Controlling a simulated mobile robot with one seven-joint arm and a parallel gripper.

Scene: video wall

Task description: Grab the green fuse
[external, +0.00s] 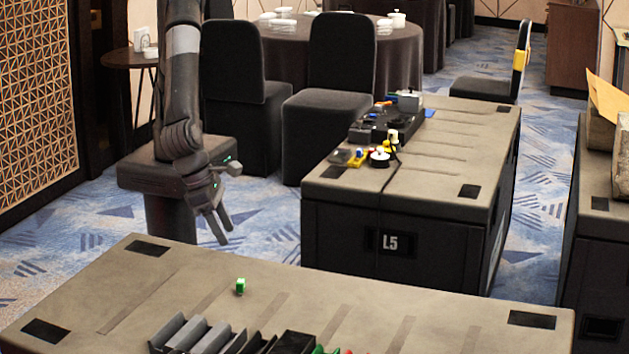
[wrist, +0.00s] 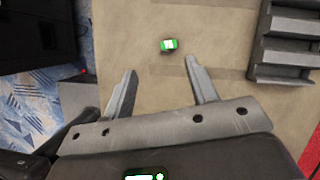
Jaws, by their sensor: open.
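The green fuse (external: 240,287) stands alone on the tan top of the near case (external: 300,300). In the wrist view the fuse (wrist: 169,45) shows as a small green block with a white face, beyond the fingertips and nearer the right finger. My gripper (external: 222,228) hangs above and behind the near case's far edge, with its fingers pointing down. In the wrist view my gripper (wrist: 162,72) is open, with nothing between its two fingers. The fuse is apart from both fingers.
A grey slotted rack (external: 195,335) stands at the near edge of the case, right of the fuse in the wrist view (wrist: 285,45). A second case (external: 400,225) with loose parts stands behind. The case top around the fuse is clear.

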